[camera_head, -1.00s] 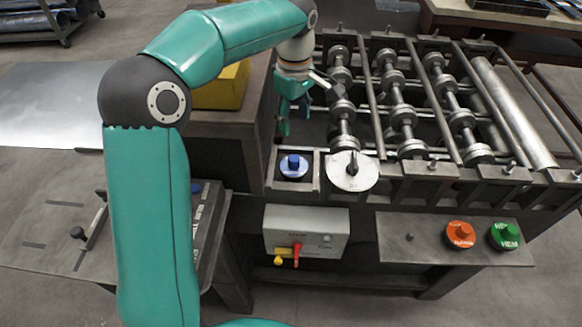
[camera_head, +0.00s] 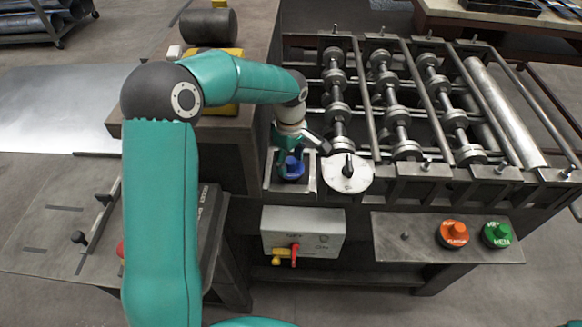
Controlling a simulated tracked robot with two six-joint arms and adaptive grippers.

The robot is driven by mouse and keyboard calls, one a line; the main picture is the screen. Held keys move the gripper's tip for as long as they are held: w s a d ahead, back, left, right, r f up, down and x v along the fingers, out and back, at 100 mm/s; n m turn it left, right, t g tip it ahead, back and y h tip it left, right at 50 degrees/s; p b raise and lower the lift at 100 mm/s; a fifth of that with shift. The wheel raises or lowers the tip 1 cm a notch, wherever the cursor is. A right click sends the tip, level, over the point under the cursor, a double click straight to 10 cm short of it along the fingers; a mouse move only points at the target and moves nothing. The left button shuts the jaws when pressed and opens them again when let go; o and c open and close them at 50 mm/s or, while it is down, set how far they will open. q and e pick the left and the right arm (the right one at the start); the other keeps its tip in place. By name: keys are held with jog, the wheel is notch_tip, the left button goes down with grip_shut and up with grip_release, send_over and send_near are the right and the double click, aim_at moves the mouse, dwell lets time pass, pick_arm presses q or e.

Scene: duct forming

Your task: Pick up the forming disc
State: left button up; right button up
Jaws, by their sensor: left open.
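A blue knobbed disc (camera_head: 293,173) sits in a small square metal tray (camera_head: 310,185) at the front left corner of the roller machine. My left gripper (camera_head: 289,164) is open, pointing down right at the blue piece, with its fingers overlapping it in the picture. I cannot tell whether they touch it. A pale round metal disc (camera_head: 350,182) with a dark upright handle lies just right of the tray, clear of the fingers. Which of the two is the forming disc is not marked. My right gripper is out of view.
The roller machine (camera_head: 400,125) with shafts and rollers fills the right. A grey switch box (camera_head: 303,232) hangs below. Orange (camera_head: 453,234) and green (camera_head: 497,235) buttons sit on the front panel. A dark cylinder (camera_head: 209,27) and yellow block (camera_head: 222,109) are on the left bench.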

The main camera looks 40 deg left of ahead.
pick_arm(q)
jog(key=shift+f, duration=0.1)
jog(key=shift+c, duration=0.3)
jog(key=c, duration=1.1)
grip_shut()
